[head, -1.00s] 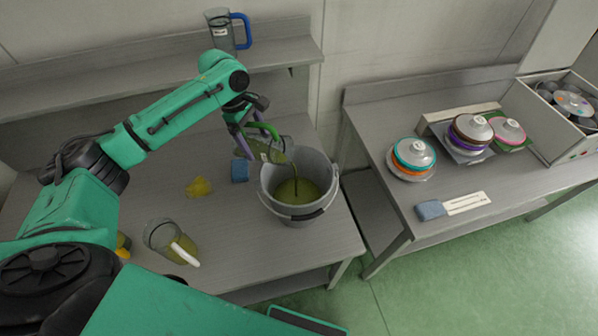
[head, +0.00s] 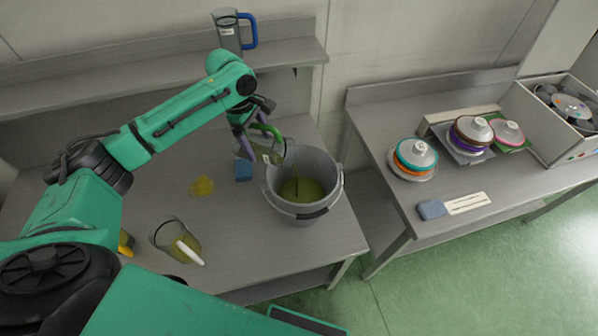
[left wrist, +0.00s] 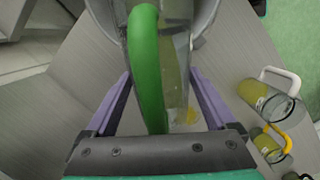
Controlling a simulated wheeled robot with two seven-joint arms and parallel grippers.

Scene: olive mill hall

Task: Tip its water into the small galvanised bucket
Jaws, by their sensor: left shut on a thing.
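My left gripper (head: 252,141) is shut on the green handle (head: 266,130) of a clear jug (head: 281,153). A thin dark stream falls from the jug into yellow-green liquid (head: 301,190) in the bucket's bottom. In the left wrist view the green handle (left wrist: 148,70) lies between my purple fingers (left wrist: 158,95), with the jug wall (left wrist: 180,60) beyond it. My right gripper is out of view.
A clear jug with a white handle (head: 172,238) stands front left, near a yellow-handled one (left wrist: 268,146). A yellow patch (head: 202,186) and blue sponge (head: 243,170) lie left of the bucket. A blue-handled jug (head: 230,32) stands on the shelf. A second table (head: 395,195) is right, across a gap.

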